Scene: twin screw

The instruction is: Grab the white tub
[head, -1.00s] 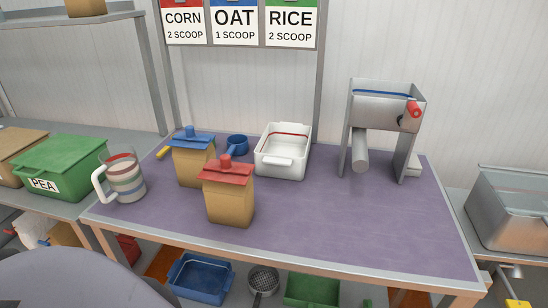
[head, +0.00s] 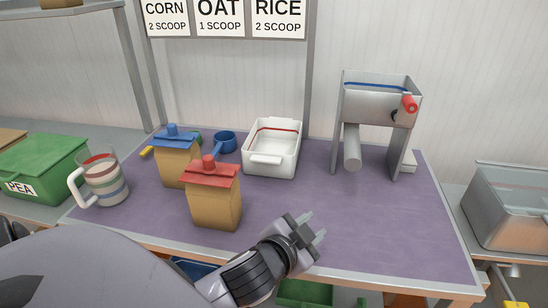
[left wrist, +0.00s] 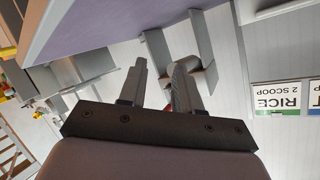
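The white tub (head: 272,158) stands on the purple table mat toward the back middle in the head view. It has a red line inside and a handle on its front. My left gripper (head: 317,228) is over the front of the table, below and to the right of the tub in the picture and clear of it. In the left wrist view my left gripper (left wrist: 158,85) has its two fingers apart with nothing held between them. The tub is not seen in the left wrist view. My right gripper is not in view.
A brown bag with a red top (head: 214,205) and one with a blue top (head: 176,168) stand left of the tub. A blue scoop (head: 225,141) lies beside it. A striped jug (head: 104,178) is at the left, a metal hopper machine (head: 376,105) at the right. Mat between is clear.

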